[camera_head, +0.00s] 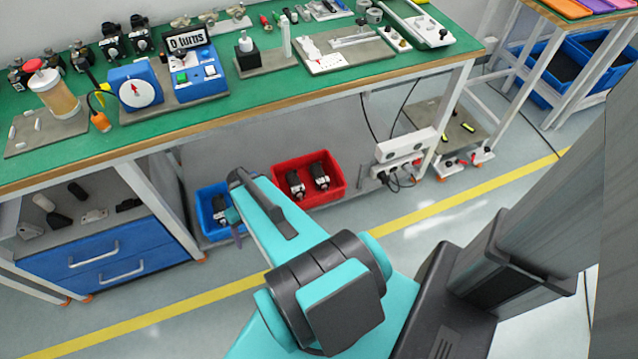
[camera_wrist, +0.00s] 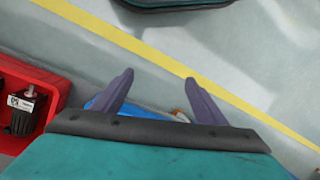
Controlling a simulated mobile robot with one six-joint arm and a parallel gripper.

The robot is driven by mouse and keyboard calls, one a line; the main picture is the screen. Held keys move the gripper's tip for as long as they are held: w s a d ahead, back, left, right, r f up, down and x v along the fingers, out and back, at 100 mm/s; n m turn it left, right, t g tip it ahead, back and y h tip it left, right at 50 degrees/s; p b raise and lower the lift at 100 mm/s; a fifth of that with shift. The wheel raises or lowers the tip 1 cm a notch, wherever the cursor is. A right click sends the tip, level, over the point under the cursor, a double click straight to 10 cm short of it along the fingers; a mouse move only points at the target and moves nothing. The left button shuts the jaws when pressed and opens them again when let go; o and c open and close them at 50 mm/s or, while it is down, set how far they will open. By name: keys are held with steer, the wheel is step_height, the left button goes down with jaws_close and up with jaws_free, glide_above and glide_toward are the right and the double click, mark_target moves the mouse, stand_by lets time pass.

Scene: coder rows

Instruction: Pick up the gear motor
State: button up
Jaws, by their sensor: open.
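Two dark gear motors with silver ends, (camera_head: 295,184) and (camera_head: 319,177), stand in the red bin (camera_head: 341,190) under the bench. A similar dark motor (camera_head: 220,208) is in the blue bin (camera_head: 205,218) to its left. My gripper (camera_head: 237,233) is beside the blue bin in the head view, mostly hidden by my arm. In the wrist view its purple fingers (camera_wrist: 159,77) are spread with nothing between them. One motor (camera_wrist: 23,106) shows in the red bin at the left edge. A strip of the blue bin (camera_wrist: 134,108) shows behind the fingers.
The green bench (camera_head: 270,110) above holds tools and fixtures. A blue drawer unit (camera_head: 110,262) stands left of the bins. A white power strip (camera_head: 408,146) and cables are right of them. Floor with a yellow line (camera_head: 400,218) is clear in front.

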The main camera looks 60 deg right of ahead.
steer(key=w+d+f+m+t+b, duration=0.1)
steer(key=d+b, duration=0.1)
steer(key=d, duration=0.3)
steer(key=w+d+f+t+b, duration=0.1)
steer(key=d+f+b, duration=0.15)
steer(key=d, duration=0.25)
steer(key=m+t+h+b, duration=0.4)
steer(key=b, duration=1)
glide_toward(322, 175)
steer(key=v, duration=0.3)
steer(key=shift+d, duration=0.15)
steer(key=shift+b+x, duration=1.2)
steer(key=shift+x, duration=3.05)
steer(key=shift+w, duration=0.1)
steer(key=shift+f, duration=0.15)
